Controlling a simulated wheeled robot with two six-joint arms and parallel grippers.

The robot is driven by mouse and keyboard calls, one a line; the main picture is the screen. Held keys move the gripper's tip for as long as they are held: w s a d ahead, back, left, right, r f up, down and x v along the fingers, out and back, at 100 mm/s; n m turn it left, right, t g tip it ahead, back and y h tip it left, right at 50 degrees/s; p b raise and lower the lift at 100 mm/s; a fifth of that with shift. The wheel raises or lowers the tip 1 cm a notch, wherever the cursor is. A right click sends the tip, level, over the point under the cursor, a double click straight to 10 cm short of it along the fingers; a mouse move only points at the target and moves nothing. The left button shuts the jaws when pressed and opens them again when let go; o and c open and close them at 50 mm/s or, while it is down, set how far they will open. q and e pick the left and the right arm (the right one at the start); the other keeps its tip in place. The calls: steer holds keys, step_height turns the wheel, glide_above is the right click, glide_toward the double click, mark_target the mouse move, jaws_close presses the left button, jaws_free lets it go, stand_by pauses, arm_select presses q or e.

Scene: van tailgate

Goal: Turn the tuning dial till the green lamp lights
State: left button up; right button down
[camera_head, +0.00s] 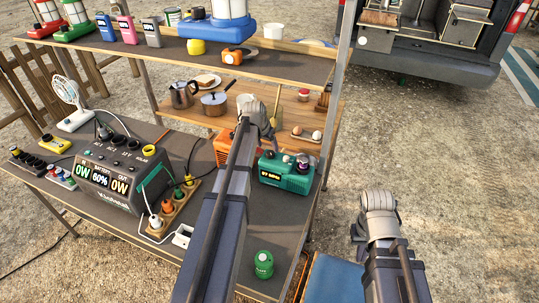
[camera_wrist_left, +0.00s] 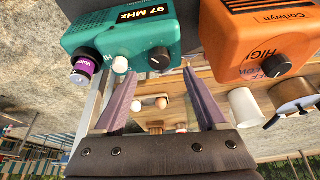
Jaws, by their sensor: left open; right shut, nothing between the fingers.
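The teal radio (camera_head: 284,176) stands on the dark table, right of my left arm, with a lit display reading about 97 MHz. In the left wrist view the teal radio (camera_wrist_left: 130,32) carries a purple-ringed knob (camera_wrist_left: 84,64), a white knob (camera_wrist_left: 120,65) and a dark knob (camera_wrist_left: 160,59). I cannot make out which is the tuning dial, nor a lit green lamp. My left gripper (camera_wrist_left: 158,72) is open, its fingers apart near the dark knob, with nothing between them. My right gripper (camera_head: 360,235) is shut and empty, low at the right, away from the radio.
A power station (camera_head: 115,180) and power strip (camera_head: 175,208) are to the left. A green canister (camera_head: 263,265) stands near the front edge. Shelves rise behind.

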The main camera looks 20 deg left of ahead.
mark_target(270, 153)
arm_select(q)
steer(key=b+x, duration=0.4)
steer(key=x, duration=0.1)
steer(key=shift+f, duration=0.2)
steer(key=shift+c, duration=0.2)
jaws_close()
